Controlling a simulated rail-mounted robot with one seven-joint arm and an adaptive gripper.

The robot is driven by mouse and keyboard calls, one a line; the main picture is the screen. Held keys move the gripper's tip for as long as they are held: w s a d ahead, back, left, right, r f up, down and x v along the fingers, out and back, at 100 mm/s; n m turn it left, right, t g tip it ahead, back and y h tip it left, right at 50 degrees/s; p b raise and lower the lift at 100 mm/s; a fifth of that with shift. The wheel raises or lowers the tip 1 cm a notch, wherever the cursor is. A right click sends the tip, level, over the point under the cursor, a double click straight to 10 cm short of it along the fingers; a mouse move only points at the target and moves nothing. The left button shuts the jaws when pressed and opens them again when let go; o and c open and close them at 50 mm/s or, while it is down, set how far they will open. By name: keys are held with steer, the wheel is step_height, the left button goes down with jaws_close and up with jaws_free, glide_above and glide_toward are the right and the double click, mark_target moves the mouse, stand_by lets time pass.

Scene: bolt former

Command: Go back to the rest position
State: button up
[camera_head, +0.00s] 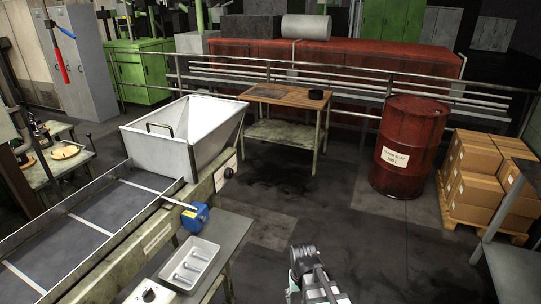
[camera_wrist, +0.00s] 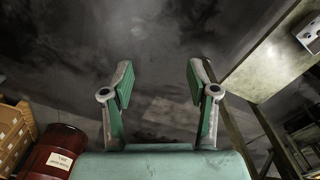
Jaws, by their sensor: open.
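My gripper (camera_wrist: 158,85) is open and empty in the wrist view, with its two green-padded fingers wide apart over the dark floor. In the head view part of my arm (camera_head: 312,277) shows at the bottom centre, to the right of the small side table; the fingers are hard to make out there. Nothing is between the fingers or touching them.
A white hopper (camera_head: 165,152) stands by the conveyor (camera_head: 75,235). A red barrel (camera_head: 408,148), boxes (camera_head: 478,184) and workbench (camera_head: 290,96) stand around clear floor.

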steer(key=s+d+f+m, duration=0.1)
steer(key=s+d+f, duration=0.35)
steer(key=d, duration=0.35)
steer(key=s+f+g+b, duration=0.1)
steer(key=s+f+g, duration=0.2)
steer(key=s+f, duration=0.7)
steer(key=s+f+g+b, duration=0.2)
steer(key=s+f, duration=0.9)
steer(key=s, duration=0.7)
steer(key=shift+s+a+f+g+b, duration=0.15)
steer(key=shift+s+a+g+b, duration=0.2)
steer(key=shift+g, duration=0.55)
